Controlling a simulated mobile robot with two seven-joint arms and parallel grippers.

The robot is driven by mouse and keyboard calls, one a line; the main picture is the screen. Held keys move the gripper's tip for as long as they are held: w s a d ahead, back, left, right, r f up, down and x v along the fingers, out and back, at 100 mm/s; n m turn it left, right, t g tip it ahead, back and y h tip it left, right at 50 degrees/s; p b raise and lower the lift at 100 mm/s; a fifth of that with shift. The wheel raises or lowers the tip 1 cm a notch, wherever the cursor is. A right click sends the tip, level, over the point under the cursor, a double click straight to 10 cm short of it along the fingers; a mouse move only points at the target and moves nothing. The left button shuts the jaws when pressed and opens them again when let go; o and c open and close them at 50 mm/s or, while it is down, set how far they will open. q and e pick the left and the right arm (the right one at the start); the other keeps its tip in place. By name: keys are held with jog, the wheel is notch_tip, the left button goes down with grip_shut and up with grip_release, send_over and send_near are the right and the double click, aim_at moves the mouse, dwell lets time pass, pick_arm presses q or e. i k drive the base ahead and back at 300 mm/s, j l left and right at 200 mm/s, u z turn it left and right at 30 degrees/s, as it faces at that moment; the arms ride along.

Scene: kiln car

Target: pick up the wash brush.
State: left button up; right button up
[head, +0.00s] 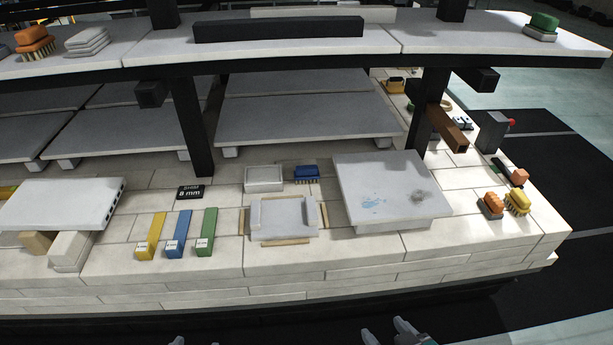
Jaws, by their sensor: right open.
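Several brushes are in view, and I cannot tell which is the wash brush. A blue-backed brush (307,172) with pale bristles stands on the pale brick deck, behind a shallow grey tray (284,217). A yellow brush (517,201) stands at the deck's right end, and an orange-backed brush (35,40) is on the upper shelf at far left. My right gripper (386,330) is at the bottom edge, open and empty, in front of the deck and apart from every brush. My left gripper (196,342) shows only its two separated fingertips at the bottom edge.
A white box (264,179) stands left of the blue brush, and a grey slab (385,188) to its right. Yellow, blue (182,234) and green blocks stand front left. Dark posts (190,120) and the upper shelf (300,45) frame the deck.

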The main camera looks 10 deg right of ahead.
aim_at(303, 172)
jog(key=i+l+u, duration=0.2)
jog(key=u, duration=0.25)
jog(key=i+l+u, duration=0.25)
jog(key=u, duration=0.2)
jog(key=i+l+u, duration=0.25)
jog(key=l+u, duration=0.2)
jog(key=j, duration=0.1)
